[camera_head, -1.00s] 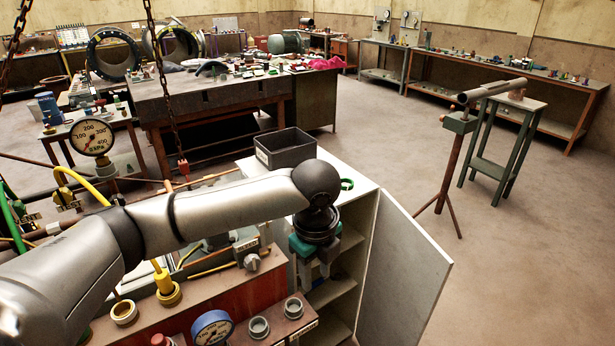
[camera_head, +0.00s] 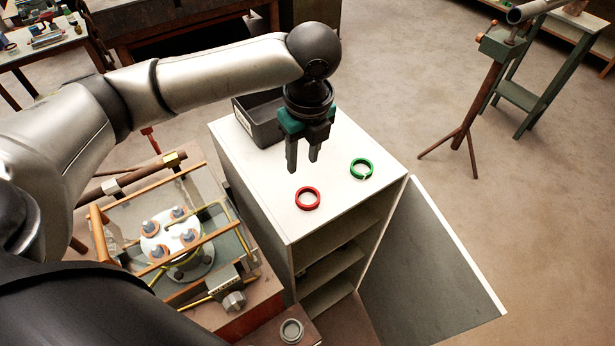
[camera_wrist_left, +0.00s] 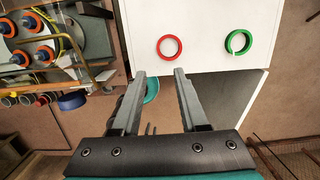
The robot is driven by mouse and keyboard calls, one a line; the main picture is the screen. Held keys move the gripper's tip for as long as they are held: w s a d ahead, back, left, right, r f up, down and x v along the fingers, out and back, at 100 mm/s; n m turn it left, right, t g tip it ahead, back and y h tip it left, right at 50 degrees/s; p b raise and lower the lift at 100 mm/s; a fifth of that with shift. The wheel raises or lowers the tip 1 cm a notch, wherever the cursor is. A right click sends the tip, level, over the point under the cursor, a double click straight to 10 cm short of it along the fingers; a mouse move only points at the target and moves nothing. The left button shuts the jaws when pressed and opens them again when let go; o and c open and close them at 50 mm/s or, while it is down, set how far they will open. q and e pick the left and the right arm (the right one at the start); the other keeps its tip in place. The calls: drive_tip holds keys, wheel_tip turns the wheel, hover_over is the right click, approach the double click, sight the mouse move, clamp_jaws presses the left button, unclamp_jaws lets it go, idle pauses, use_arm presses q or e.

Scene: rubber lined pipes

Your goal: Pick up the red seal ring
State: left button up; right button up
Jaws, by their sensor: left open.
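The red seal ring (camera_head: 308,198) lies flat on the white top of the cabinet, near its front edge. It also shows in the left wrist view (camera_wrist_left: 170,47), beyond the fingertips and between their lines. My left gripper (camera_head: 303,165) points down above the cabinet top, a little behind and above the red ring in the head view. Its two fingers are apart with nothing between them, and it does not touch the ring. In the left wrist view the open fingers (camera_wrist_left: 160,74) show clearly. My right gripper is not in view.
A green ring (camera_head: 361,168) lies right of the red one. A dark open bin (camera_head: 262,128) stands at the back left of the cabinet top (camera_head: 262,180). The cabinet door (camera_head: 425,262) hangs open at right. A glass-covered fixture (camera_head: 172,240) stands at left.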

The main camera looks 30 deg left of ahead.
use_arm(q)
approach(298, 202)
wheel_tip(298, 202, down, 3)
drive_tip(key=shift+w+a+r, duration=0.1)
drive_tip(key=shift+w+r, duration=0.1)
drive_tip(key=shift+r, duration=0.05)
drive_tip(key=shift+f, duration=0.4)
drive_tip(key=f, duration=0.5)
drive_tip(key=shift+w+a, duration=0.1)
drive_tip(key=shift+a, duration=0.25)
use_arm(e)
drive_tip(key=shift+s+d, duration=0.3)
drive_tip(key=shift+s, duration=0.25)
use_arm(q)
drive_tip(key=shift+c, duration=0.3)
drive_tip(key=shift+r, duration=0.1)
clamp_jaws()
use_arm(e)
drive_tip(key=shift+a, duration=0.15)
